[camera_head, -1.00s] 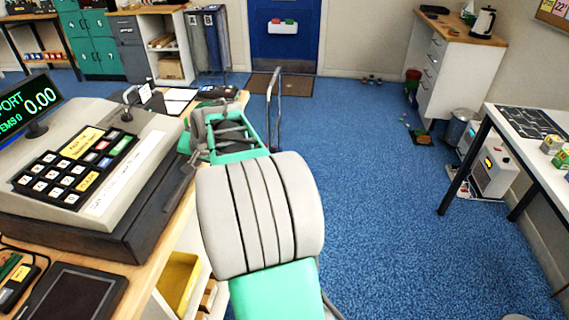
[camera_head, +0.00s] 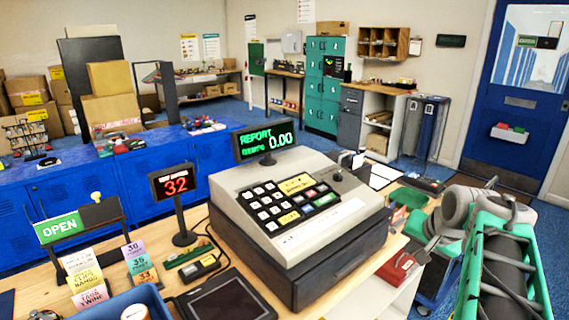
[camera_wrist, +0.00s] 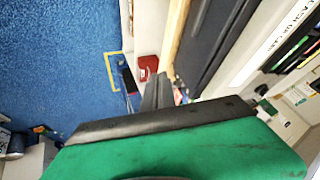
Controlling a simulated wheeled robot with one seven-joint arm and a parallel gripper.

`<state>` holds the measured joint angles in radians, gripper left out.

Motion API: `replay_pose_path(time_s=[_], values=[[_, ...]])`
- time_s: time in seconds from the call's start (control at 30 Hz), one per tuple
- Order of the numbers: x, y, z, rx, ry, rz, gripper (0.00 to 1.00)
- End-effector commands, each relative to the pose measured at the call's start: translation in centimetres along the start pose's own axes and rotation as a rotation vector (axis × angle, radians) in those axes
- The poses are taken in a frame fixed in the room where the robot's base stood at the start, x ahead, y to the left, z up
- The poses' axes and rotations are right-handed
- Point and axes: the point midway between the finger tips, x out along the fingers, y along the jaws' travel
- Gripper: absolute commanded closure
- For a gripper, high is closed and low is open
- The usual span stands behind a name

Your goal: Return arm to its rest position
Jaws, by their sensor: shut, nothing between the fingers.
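My arm, green and grey, stands at the right of the head view, bent beside the counter's right end. My gripper (camera_wrist: 158,92) shows in the wrist view as a green body with a black bar and dark fingers close together. It is shut and holds nothing.
A cash register (camera_head: 300,205) stands on the wooden counter (camera_head: 345,290), left of my arm. A red item (camera_head: 397,268) lies near the counter's right end; a red item (camera_wrist: 147,68) also shows in the wrist view. Blue cabinets (camera_head: 150,180) stand behind. Blue floor (camera_wrist: 50,60) is open beside the counter.

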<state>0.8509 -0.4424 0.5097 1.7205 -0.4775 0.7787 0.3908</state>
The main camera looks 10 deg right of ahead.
Motion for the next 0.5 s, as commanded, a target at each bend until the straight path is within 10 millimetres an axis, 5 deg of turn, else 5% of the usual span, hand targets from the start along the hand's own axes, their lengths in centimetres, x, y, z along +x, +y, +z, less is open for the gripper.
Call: replay_pose_path(time_s=[0.1, 0.27, 0.37, 0.5], values=[[2.0, 3.5, 4.2, -0.057, -0.099, 0.078, 1.00], [2.5, 7.2, 10.2, -0.091, -0.216, 0.167, 1.00], [2.4, 7.2, 14.3, -0.143, -0.286, 0.200, 1.00], [2.0, 4.9, 19.6, -0.247, -0.356, 0.215, 1.00]])
